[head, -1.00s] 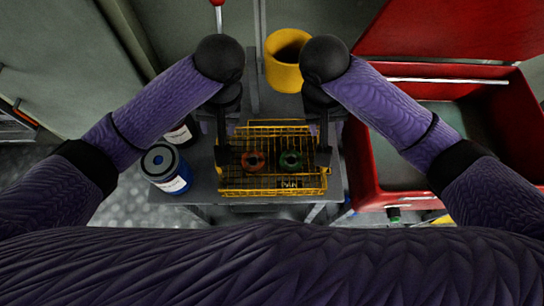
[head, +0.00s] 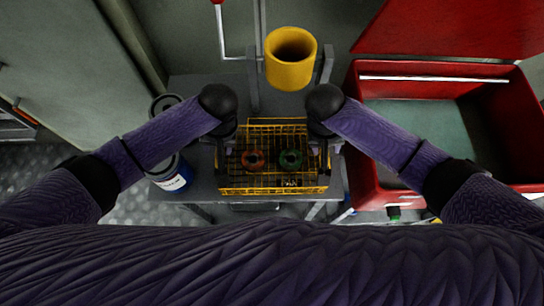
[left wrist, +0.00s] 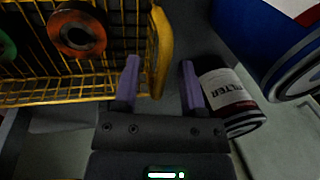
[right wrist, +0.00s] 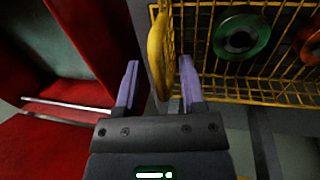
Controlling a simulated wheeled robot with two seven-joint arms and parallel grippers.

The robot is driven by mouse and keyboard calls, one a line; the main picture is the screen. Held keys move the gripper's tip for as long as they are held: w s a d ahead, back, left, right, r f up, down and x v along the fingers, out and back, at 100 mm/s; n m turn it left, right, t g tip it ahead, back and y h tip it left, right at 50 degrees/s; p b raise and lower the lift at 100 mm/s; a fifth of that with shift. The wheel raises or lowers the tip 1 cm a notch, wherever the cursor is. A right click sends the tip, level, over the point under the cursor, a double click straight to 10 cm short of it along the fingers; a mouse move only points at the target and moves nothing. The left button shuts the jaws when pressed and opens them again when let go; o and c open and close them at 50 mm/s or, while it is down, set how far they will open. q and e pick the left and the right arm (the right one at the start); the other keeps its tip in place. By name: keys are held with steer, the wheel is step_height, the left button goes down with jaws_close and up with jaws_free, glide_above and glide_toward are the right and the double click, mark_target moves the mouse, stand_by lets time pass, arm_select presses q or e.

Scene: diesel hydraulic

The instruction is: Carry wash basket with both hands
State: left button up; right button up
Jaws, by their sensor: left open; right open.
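The yellow wire wash basket (head: 273,190) sits on a grey table in the head view. It holds an orange-red ring part (head: 253,160) and a green ring part (head: 290,159). My left gripper (head: 222,155) is open at the basket's left end. In the left wrist view, the yellow end handle (left wrist: 162,45) appears between and just beyond its fingertips (left wrist: 160,70). My right gripper (head: 322,155) is open at the right end. In the right wrist view, the other handle (right wrist: 157,50) appears between its fingertips (right wrist: 158,68). I cannot tell whether either finger pair touches a handle.
A red open-lidded tub (head: 365,165) stands right of the table (head: 200,190). A yellow cup-shaped container (head: 290,75) is behind the basket. A blue can (head: 175,182) and a filter can (left wrist: 225,90) stand left of the basket, close to my left gripper.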

arm_select(q)
jaws_close()
arm_select(e)
jaws_close()
